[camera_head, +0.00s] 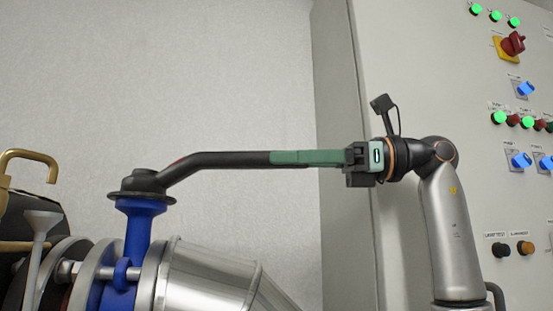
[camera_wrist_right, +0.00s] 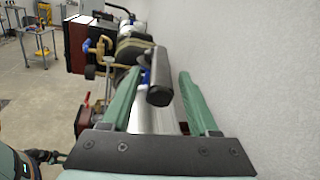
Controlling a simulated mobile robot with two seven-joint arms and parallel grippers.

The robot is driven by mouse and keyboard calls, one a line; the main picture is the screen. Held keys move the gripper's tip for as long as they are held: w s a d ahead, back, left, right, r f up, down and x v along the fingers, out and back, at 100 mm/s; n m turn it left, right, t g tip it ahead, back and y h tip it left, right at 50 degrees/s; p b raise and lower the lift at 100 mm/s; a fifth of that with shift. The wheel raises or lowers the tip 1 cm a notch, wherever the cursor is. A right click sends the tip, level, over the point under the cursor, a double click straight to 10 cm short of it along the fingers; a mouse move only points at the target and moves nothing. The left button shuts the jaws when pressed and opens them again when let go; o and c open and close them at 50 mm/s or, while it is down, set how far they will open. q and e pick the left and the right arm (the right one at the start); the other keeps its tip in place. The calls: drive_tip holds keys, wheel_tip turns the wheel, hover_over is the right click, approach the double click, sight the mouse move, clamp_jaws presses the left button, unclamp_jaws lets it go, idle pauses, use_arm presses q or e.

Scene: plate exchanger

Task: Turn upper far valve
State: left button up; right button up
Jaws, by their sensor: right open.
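The valve has a long black lever handle (camera_head: 225,159) that runs right from a round black hub on a blue valve neck (camera_head: 140,235). My right gripper (camera_head: 273,158) reaches in from the right at the lever's free end. In the right wrist view, the handle's black end (camera_wrist_right: 159,88) lies between the two green fingers of the right gripper (camera_wrist_right: 160,82). The fingers are open, with a clear gap to the right finger. The handle end is close to the left finger; I cannot tell whether they touch.
A silver insulated pipe (camera_head: 210,275) runs below the lever. A control cabinet (camera_head: 350,100) with lights and knobs stands at the right. A plain wall (camera_wrist_right: 245,70) is close on the right in the wrist view.

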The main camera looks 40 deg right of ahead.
drive_tip(key=v, duration=1)
drive_tip(key=shift+s+d, duration=0.1)
drive_tip(key=shift+d, duration=0.05)
drive_tip(key=shift+c, duration=0.4)
